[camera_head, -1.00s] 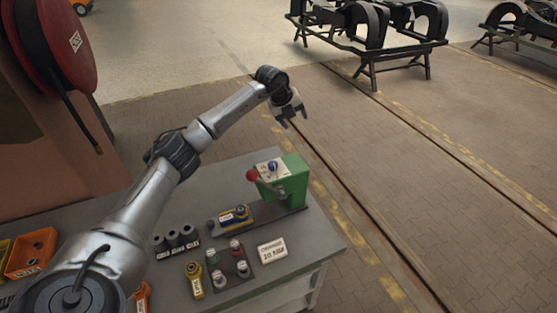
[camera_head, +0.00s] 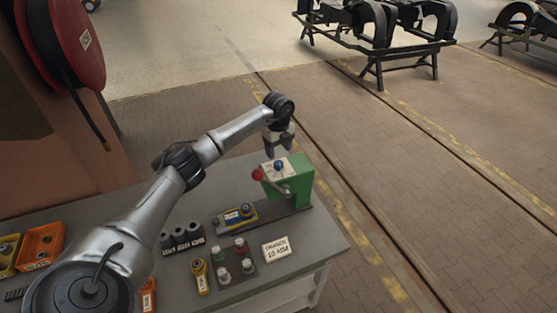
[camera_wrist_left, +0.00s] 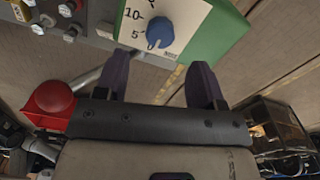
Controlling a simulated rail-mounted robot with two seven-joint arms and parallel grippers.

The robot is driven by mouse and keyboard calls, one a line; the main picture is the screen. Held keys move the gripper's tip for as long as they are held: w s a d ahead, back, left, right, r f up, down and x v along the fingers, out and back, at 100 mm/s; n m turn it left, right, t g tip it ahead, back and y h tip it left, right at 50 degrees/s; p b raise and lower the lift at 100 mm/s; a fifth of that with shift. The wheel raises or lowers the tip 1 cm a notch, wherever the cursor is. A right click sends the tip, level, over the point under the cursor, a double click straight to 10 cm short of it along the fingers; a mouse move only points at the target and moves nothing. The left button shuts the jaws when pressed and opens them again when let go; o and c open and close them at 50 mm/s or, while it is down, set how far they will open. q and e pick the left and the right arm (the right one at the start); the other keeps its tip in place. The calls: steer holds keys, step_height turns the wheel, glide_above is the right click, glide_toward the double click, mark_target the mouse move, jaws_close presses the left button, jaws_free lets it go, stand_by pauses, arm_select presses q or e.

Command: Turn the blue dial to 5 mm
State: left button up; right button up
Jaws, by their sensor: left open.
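The blue dial (camera_head: 278,166) sits on a white scale plate on top of the green machine (camera_head: 299,184). In the left wrist view the blue dial (camera_wrist_left: 160,27) is round, and the numbers 10 and 5 show on the plate to its left. A mark below its lower left edge is too small to read surely. My left gripper (camera_head: 277,151) is just above the dial, pointing down. In the wrist view the left gripper (camera_wrist_left: 160,78) has its two dark fingers spread, with nothing between them. The dial is beyond the fingertips, apart from them. My right gripper is not in view.
A red ball knob (camera_head: 257,174) on a lever stands beside the dial. It also shows in the left wrist view (camera_wrist_left: 52,99).

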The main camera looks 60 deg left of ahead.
mark_target(279, 163)
arm_select(q)
steer(key=shift+f+p, duration=0.35)
steer(key=shift+f, duration=2.65)
steer(key=shift+c, duration=0.4)
steer(key=c, duration=0.8)
steer(key=shift+c, duration=0.2)
steer(key=m, duration=0.4)
steer(key=shift+b, duration=0.4)
steer(key=shift+m+b, duration=0.35)
steer(key=shift+m, duration=1.95)
steer(key=shift+r, duration=0.1)
